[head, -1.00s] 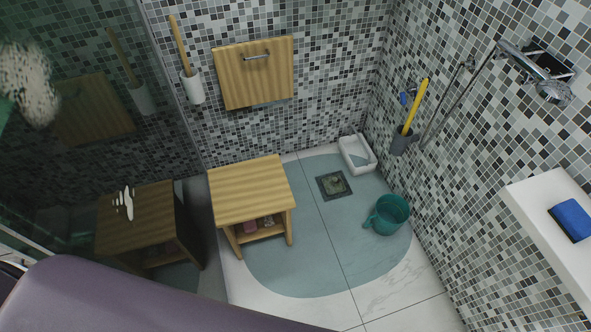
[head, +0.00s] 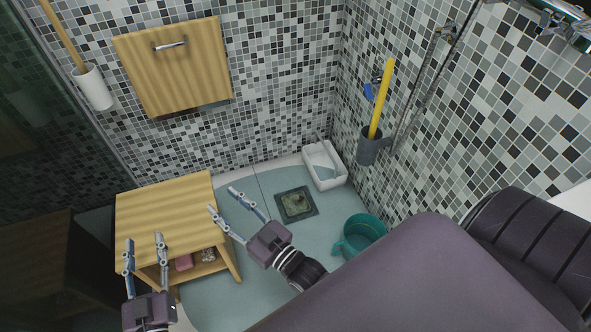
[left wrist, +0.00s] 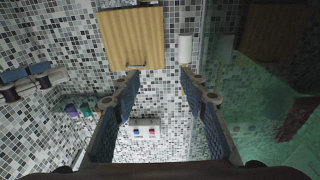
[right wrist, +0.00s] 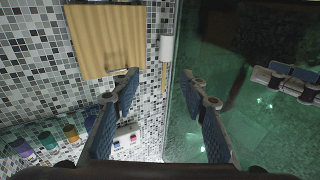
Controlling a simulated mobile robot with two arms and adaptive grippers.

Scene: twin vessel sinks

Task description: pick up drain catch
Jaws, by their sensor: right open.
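The drain catch (head: 296,205) lies in the floor, seen in the head view as a small dark square with a murky, greenish middle. Its details are too small to tell. My right gripper (head: 224,201) is open and empty, with its fingertips to the left of the drain catch and above the floor. My left gripper (head: 144,246) is open and empty in front of the wooden stool, further left. The wrist views show the spread fingers of the left gripper (left wrist: 160,90) and right gripper (right wrist: 160,90) with nothing between them; the drain catch shows in neither.
A wooden stool (head: 165,207) stands left of the drain. A teal bucket (head: 362,237) stands to its right, partly behind my arm. A white tray (head: 325,166) sits in the far corner. A grey holder (head: 370,147) with a yellow handle hangs on the right wall. Floor around the drain is clear.

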